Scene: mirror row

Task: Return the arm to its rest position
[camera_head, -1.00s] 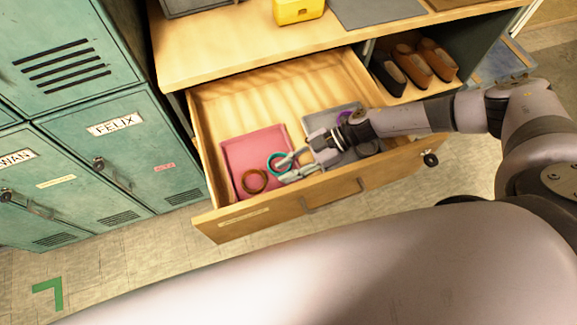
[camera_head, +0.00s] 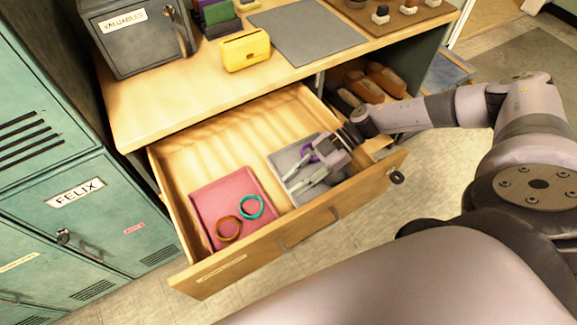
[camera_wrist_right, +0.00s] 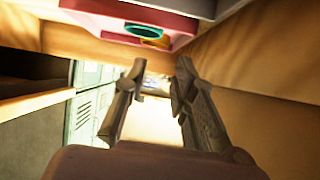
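My right gripper (camera_head: 306,192) is over the grey tray (camera_head: 290,160) in the open drawer, at the end of the arm coming in from the right. Its two fingers are apart with nothing between them, which also shows in the right wrist view (camera_wrist_right: 155,85). A teal ring (camera_head: 251,207) and a brown ring (camera_head: 229,229) lie on the pink tray (camera_head: 205,197), left of the gripper and apart from it. A purple ring (camera_head: 305,152) is in the grey tray, partly hidden by the gripper. My left gripper is not in view.
The wooden drawer (camera_head: 222,272) stands open below the counter (camera_head: 145,107). Teal lockers (camera_head: 85,222) stand at the left. A yellow box (camera_head: 246,50), a grey mat (camera_head: 308,35) and a dark valuables box (camera_head: 140,40) are on the counter. Brown shoes (camera_head: 365,85) sit on the shelf behind my arm.

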